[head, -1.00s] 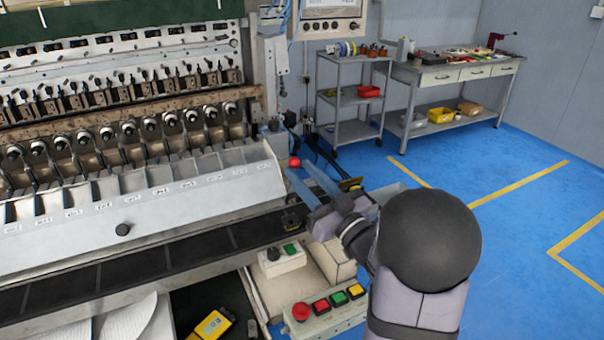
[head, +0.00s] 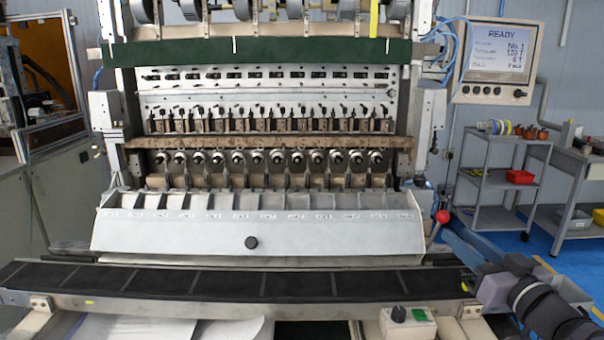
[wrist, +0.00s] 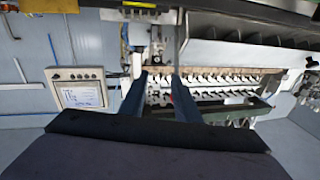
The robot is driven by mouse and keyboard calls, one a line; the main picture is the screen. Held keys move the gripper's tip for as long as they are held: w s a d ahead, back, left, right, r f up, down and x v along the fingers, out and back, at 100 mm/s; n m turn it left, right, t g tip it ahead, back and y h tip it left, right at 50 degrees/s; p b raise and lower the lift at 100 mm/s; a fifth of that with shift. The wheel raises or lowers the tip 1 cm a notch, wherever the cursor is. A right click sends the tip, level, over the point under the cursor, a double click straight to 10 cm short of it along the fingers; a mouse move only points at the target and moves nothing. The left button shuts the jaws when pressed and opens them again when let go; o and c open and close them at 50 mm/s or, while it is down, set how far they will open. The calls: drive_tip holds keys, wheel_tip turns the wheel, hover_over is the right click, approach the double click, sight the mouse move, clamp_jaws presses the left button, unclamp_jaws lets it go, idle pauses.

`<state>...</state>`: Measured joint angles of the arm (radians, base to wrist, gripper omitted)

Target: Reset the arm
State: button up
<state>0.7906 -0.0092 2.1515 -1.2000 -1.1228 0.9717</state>
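My gripper (head: 453,234) is at the right of the head view, beside the right end of the coil winder (head: 252,228). Its two blue fingers point up and left, near a red ball knob (head: 443,216). In the wrist view the fingers of my gripper (wrist: 160,76) stand apart with nothing between them. My forearm runs off the lower right corner of the head view.
A screen (head: 497,52) reading READY hangs at the upper right. A grey cart (head: 497,181) and a workbench stand behind my arm. A black belt-like strip (head: 200,281) crosses the front. A small switch box (head: 408,323) sits below my gripper.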

drive_tip(key=s+f+m+g+h+p, duration=0.3)
drive_tip(key=s+m+g+h+p, duration=0.3)
drive_tip(key=m+g+h+p, duration=0.5)
drive_tip(key=s+a+f+n+g+y+p, duration=0.3)
drive_tip(key=s+a+f+n+p, duration=0.1)
drive_tip(key=s+a, duration=0.4)
drive_tip(key=s+a+f+n+g+y+p, duration=0.4)
drive_tip(key=s+a+p, duration=0.3)
drive_tip(key=s, duration=0.3)
drive_tip(key=shift+a+f+n, duration=0.4)
drive_tip(key=shift+a+n, duration=0.3)
drive_tip(key=shift+a, duration=0.1)
